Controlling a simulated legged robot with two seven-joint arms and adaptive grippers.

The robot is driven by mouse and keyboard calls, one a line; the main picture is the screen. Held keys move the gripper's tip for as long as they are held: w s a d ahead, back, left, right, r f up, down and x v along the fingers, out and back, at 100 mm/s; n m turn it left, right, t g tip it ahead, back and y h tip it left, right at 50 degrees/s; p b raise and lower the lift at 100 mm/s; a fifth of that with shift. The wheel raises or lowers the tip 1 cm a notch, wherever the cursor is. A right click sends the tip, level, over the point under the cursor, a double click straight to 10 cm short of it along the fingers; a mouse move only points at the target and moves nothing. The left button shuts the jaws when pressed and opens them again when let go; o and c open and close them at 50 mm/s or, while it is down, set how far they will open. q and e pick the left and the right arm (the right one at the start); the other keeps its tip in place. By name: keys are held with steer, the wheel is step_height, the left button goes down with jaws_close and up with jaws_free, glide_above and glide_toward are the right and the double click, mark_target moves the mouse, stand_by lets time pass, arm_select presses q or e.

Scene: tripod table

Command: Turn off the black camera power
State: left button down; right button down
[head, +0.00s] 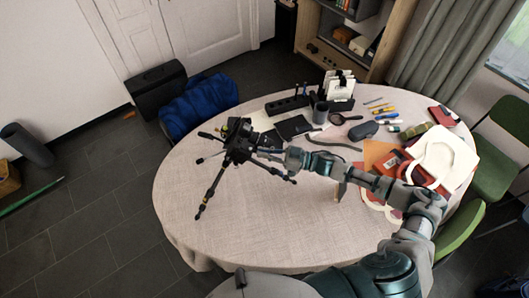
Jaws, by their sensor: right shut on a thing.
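The black camera (238,132) sits on top of a small black tripod (209,190) at the left part of the round table (250,225). My right arm reaches in from the lower right across the table. Its gripper (268,152) is at the right side of the camera and is shut on it. The fingers are small and dark against the black camera, so the exact part held and the power switch cannot be made out. My left gripper is not in view.
Behind the gripper lie a black tablet (293,127), a grey cup (321,112) and a dark organizer (287,105). Bags and papers (440,160) cover the right side. A blue cloth (200,103) hangs over a chair at the back left. The table's front is clear.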

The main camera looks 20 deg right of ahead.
steer(key=c, duration=1.3)
jaws_free()
steer(key=shift+d, duration=0.15)
steer(key=v, duration=1.2)
steer(key=shift+f, duration=0.1)
